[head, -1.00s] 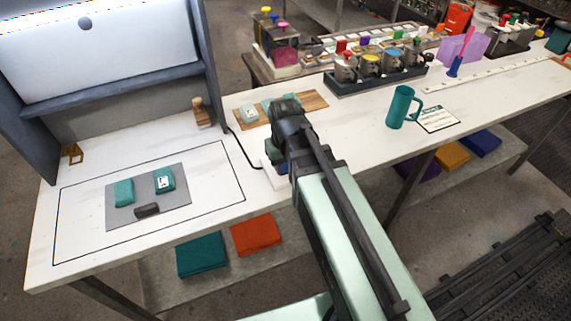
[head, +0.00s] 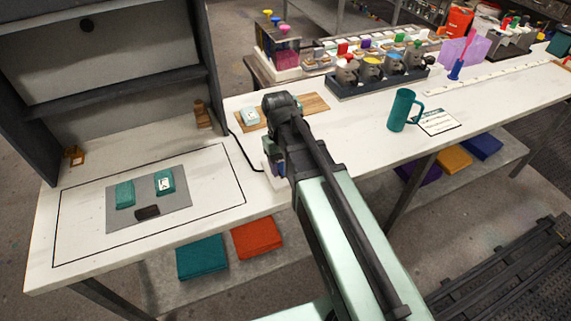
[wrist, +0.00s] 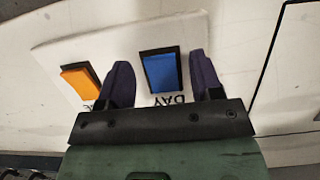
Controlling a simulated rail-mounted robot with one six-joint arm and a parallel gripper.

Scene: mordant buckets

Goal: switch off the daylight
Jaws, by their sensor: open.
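In the wrist view, a blue rocker switch (wrist: 160,72) in a black frame sits on a pale switch plate (wrist: 115,50); upside-down letters beside it read "DAY". My gripper (wrist: 158,62) is open, with one dark finger on each side of the blue switch. I cannot tell whether a finger touches it. An orange rocker (wrist: 78,82) is left of it, its label partly hidden. In the head view, the light booth's upper panel (head: 120,40) is dark grey and unlit. My arm hides most of the switch box and my fingers there.
A wooden board (head: 312,103) with small blocks is behind my arm. A teal mug (head: 400,110) and a rack of dark pots (head: 375,82) stand to the right.

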